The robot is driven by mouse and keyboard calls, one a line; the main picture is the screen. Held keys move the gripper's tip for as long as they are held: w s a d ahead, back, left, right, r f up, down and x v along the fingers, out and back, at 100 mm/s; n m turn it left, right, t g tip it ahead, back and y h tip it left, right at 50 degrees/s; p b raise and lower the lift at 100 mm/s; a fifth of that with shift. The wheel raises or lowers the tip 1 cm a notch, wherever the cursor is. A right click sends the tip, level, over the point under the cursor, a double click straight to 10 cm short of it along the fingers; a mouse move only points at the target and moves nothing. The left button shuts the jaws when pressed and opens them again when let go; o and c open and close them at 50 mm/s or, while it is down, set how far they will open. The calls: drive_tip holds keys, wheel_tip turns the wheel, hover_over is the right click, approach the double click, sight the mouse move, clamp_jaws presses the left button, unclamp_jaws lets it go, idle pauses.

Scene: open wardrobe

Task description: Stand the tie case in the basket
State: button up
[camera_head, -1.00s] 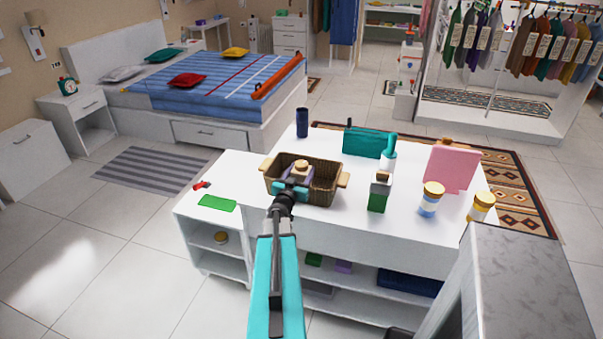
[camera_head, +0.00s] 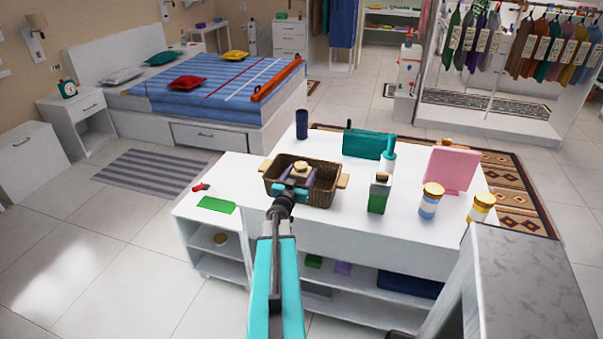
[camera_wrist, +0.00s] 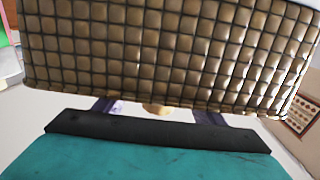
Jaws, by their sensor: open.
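The woven brown basket (camera_head: 318,196) stands on the white table top; its wall (camera_wrist: 170,50) fills the upper part of the wrist view. A thing with a tan rounded top (camera_head: 301,168) is in the basket and rises above the rim. I take it for the tie case; its lower part is hidden. Its tan top (camera_wrist: 157,108) also shows in the wrist view. My gripper (camera_head: 297,178) is at the basket's near rim. Its purple fingers (camera_wrist: 158,112) are spread, one on each side of the tan top, with gaps between.
A dark blue cylinder (camera_head: 302,123) stands behind the basket. A teal box (camera_head: 366,143), a green bottle (camera_head: 379,193), a pink panel (camera_head: 451,170) and two lidded jars stand to the right. A green sheet (camera_head: 216,204) lies on the lower unit at left.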

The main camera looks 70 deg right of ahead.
drive_tip(key=shift+w+p, duration=0.15)
drive_tip(key=shift+p, duration=0.95)
drive_tip(key=shift+a+f, duration=0.2)
drive_tip(key=shift+a, duration=0.05)
drive_tip(key=shift+s+a+r+b, duration=0.15)
drive_tip(key=shift+a+b, duration=0.85)
drive_tip(key=shift+a, duration=1.15)
drive_tip(key=shift+s+a+r+b, duration=0.1)
drive_tip(key=shift+a+b, duration=0.9)
drive_tip(key=shift+a, duration=1.15)
drive_tip(key=shift+w+r+p, duration=0.1)
drive_tip(key=shift+r+p, duration=0.1)
drive_tip(key=shift+p, duration=0.35)
drive_tip(key=shift+a+f+p, duration=0.1)
drive_tip(key=shift+a+p, duration=1.25)
drive_tip(key=shift+p, duration=0.65)
drive_tip(key=shift+a+f, duration=0.1)
drive_tip(key=shift+f, duration=0.05)
